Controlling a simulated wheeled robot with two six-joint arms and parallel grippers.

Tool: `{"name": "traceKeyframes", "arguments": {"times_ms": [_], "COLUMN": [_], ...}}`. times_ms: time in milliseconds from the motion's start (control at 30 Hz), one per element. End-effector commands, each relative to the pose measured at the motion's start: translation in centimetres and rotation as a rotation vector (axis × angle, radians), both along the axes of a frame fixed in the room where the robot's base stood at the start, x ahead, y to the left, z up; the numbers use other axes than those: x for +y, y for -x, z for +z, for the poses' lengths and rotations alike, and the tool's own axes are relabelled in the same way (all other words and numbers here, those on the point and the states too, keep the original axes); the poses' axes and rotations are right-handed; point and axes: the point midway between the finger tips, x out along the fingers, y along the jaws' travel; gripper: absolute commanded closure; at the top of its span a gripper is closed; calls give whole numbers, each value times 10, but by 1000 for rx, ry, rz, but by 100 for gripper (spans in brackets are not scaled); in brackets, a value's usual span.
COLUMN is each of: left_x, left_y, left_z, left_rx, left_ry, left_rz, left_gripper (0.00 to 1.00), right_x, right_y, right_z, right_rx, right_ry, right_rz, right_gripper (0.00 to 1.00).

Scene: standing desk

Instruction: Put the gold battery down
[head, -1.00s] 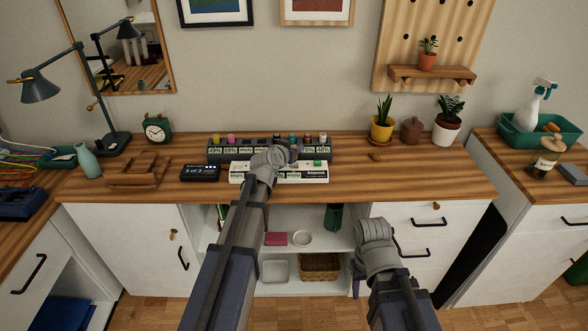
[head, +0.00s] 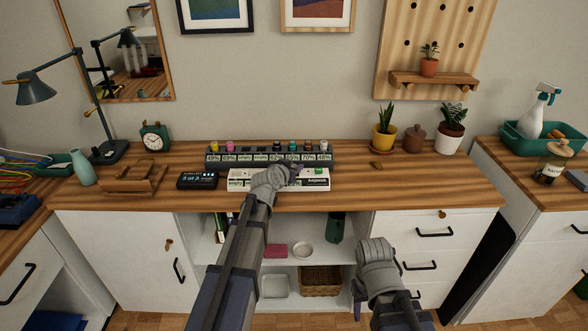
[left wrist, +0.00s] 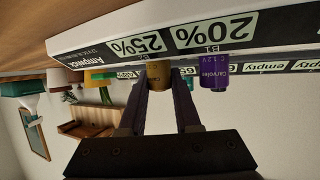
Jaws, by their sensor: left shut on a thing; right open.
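My left gripper (left wrist: 160,100) is shut on the gold battery (left wrist: 158,73). In the left wrist view the battery is at the white charger's (left wrist: 110,38) edge, by the "25%" label; I cannot tell whether it is seated. A purple battery (left wrist: 214,70) stands beside it, by the "20%" label. In the head view my left gripper (head: 287,174) is over the white charger (head: 316,184) and hides part of it; the gold battery cannot be made out there. My right gripper (head: 374,243) is open and away from the charger, in front of the cabinet.
A dark rack (head: 215,160) with several coloured batteries stands behind the charger. A dark display box (head: 197,180) reading "3 of 3" is left of it, beside a wooden stand (head: 132,180). The desktop (head: 410,185) to the right is largely clear.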

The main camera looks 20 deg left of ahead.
Motion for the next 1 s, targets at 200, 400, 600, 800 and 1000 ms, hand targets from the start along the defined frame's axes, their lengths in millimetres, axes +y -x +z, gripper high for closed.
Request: {"name": "traceKeyframes", "arguments": {"times_ms": [200, 400, 600, 800, 1000], "left_x": [0, 0, 1, 5, 9], "left_y": [0, 0, 13, 53, 87], "left_z": [-2, -2, 7, 25, 39], "left_rx": [0, 0, 0, 0, 0], "left_ry": [0, 0, 1, 0, 0], "left_rz": [0, 0, 1, 2, 2], "left_gripper": [56, 56, 56, 56, 56], "right_x": [0, 0, 0, 0, 0], "right_y": [0, 0, 0, 0, 0], "right_z": [-2, -2, 8, 25, 39], "right_rx": [0, 0, 0, 0, 0], "right_ry": [0, 0, 0, 0, 0], "right_rz": [0, 0, 0, 0, 0], "right_gripper": [50, 50, 50, 50, 50]}}
